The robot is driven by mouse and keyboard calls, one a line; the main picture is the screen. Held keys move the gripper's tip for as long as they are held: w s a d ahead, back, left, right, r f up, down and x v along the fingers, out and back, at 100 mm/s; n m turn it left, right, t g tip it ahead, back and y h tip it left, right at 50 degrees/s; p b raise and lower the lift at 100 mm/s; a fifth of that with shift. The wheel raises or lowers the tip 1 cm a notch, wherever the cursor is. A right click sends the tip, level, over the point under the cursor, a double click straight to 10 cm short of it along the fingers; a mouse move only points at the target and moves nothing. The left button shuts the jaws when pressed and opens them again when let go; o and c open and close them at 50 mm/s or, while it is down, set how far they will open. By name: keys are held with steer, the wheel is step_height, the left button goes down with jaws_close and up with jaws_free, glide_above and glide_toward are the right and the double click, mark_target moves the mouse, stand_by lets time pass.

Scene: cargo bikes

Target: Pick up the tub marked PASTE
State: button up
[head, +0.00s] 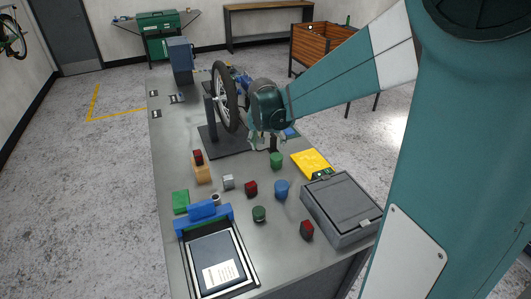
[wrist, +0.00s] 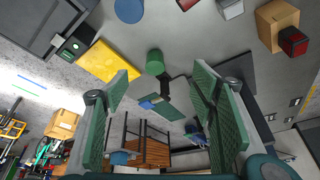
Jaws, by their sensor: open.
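Several small tubs stand on the grey bench, and I cannot read PASTE on any of them. A green tub (head: 277,160) is just below and in front of my gripper (head: 266,141). In the wrist view this green tub (wrist: 155,62) shows between the fingertips (wrist: 159,73), beyond them and apart from them. My gripper is open and empty. A blue tub (head: 281,189) stands nearer the front; its round top (wrist: 128,10) shows at the wrist view's upper edge. A dark green tub (head: 259,213) is farther forward.
A yellow box (head: 311,163) and a grey case (head: 342,211) lie to the right. A wheel (head: 225,95) on a stand rises behind. A framed tray (head: 214,260) is at the front left.

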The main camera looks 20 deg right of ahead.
mark_target(276, 157)
steer(key=w+d+f+m, duration=0.1)
steer(key=w+d+f, duration=0.1)
steer(key=f, duration=0.3)
steer(key=w+d+f+m+g, duration=0.1)
steer(key=w+d+f, duration=0.2)
steer(key=w+f, duration=0.2)
steer(key=w+d+f+m+h+b, duration=0.1)
steer(key=w+d+f, duration=0.1)
steer(key=w+f, duration=0.2)
steer(key=shift+d+f, duration=0.3)
steer(key=shift+f, duration=0.55)
steer(key=shift+w+d+f, duration=0.15)
steer(key=shift+f, duration=0.15)
steer(key=shift+f, duration=0.1)
steer(key=shift+x, duration=1.2)
steer(key=shift+d+f, duration=0.1)
steer(key=shift+x, duration=2.5)
steer(key=shift+c, duration=0.5)
steer(key=c, duration=1)
